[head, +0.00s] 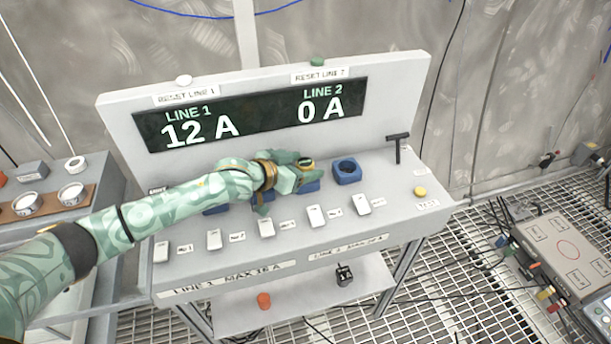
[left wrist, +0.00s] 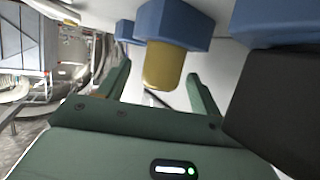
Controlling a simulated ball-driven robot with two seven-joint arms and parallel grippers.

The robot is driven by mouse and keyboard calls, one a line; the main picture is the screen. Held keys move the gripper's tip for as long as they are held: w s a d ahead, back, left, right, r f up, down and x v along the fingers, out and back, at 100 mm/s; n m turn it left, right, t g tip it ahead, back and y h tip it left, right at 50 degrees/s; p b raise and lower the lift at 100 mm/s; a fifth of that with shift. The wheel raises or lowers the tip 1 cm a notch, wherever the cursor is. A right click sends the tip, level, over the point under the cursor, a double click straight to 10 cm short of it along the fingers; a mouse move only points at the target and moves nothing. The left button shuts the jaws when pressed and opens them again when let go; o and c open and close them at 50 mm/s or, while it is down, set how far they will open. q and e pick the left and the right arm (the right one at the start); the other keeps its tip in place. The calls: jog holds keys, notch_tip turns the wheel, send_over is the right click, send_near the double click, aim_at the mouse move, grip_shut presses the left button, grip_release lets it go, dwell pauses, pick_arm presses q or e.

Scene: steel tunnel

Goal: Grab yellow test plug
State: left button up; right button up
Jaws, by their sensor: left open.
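The yellow test plug (left wrist: 162,66) shows in the left wrist view, seated against a blue socket block (left wrist: 175,22). My left gripper (left wrist: 160,82) is open, with one green finger on each side of the plug. A gap shows between the plug and each finger. In the head view, my left gripper (head: 296,170) is over the socket row on the sloped panel. It hides most of the plug and its socket there. My right gripper is not in view.
An empty blue socket (head: 347,171) is just right of the gripper, then a black T-handle (head: 397,147) and a yellow button (head: 420,192). White switches (head: 315,216) line the front. A dark block (left wrist: 280,100) is close right in the wrist view. The display (head: 250,113) reads 12 A and 0 A.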

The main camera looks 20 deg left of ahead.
pick_arm(q)
jog(key=b+x, duration=0.1)
jog(key=x, duration=0.2)
jog(key=shift+w+f, duration=0.1)
jog(key=shift+f, duration=0.1)
jog(key=shift+r, duration=0.15)
jog(key=c, duration=1.2)
